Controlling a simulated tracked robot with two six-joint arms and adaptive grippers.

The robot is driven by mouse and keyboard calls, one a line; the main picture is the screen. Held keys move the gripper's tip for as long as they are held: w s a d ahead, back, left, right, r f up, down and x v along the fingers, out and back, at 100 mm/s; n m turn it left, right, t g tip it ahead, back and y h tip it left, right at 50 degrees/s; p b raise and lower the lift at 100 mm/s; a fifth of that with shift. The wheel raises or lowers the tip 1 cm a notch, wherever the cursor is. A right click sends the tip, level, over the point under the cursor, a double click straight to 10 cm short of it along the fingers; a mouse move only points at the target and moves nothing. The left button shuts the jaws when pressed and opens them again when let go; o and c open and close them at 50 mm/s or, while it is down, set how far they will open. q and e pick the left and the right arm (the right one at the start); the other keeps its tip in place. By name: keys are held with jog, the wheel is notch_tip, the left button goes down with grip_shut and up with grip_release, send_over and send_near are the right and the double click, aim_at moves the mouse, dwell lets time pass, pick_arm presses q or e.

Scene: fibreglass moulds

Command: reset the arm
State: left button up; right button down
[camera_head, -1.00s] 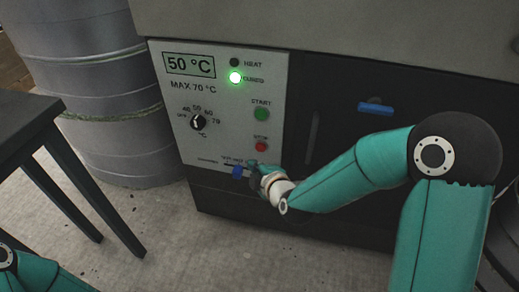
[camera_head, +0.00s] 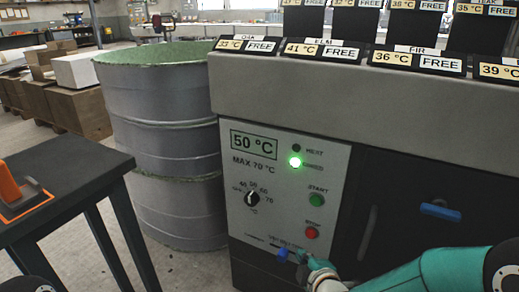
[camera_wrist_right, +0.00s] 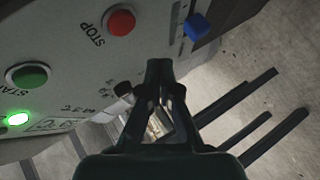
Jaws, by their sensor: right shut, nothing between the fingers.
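The right arm (camera_head: 425,275) is teal and reaches in from the lower right in the head view. My right gripper (camera_head: 303,258) is shut and empty, low at the control panel, close to a blue slider tab (camera_head: 282,255). Whether they touch cannot be told from the head view. In the right wrist view the fingertips (camera_wrist_right: 160,68) are together, and the blue tab (camera_wrist_right: 197,27) is apart from them, up and to the right. My left gripper is not in view.
The control panel (camera_head: 262,175) shows 50 °C, a lit green lamp (camera_head: 295,161), a green START button (camera_head: 316,200) and a red STOP button (camera_head: 312,233). A blue handle (camera_head: 440,212) is on the dark front. A grey drum (camera_head: 165,150) and dark table (camera_head: 75,185) stand left.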

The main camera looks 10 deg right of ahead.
jog(key=s+f+m+g, duration=0.25)
jog(key=s+f, duration=0.25)
jog(key=f, duration=0.5)
jog(key=s+f+m+g, duration=0.1)
jog(key=s+f+g, duration=0.4)
jog(key=f, duration=0.6)
jog(key=s+a+f+m+g+y, duration=0.1)
jog(key=s+a+f+m+g, duration=0.15)
jog(key=s+m, duration=0.5)
jog(key=s+a+f+m+g+y, duration=0.2)
jog(key=s+f+m, duration=0.2)
jog(key=s+m, duration=0.3)
notch_tip(320, 180, up, 34)
jog(key=p, duration=3.3)
jog(key=shift+s+n, duration=0.25)
jog(key=shift+n, duration=0.05)
jog(key=shift+f, duration=0.15)
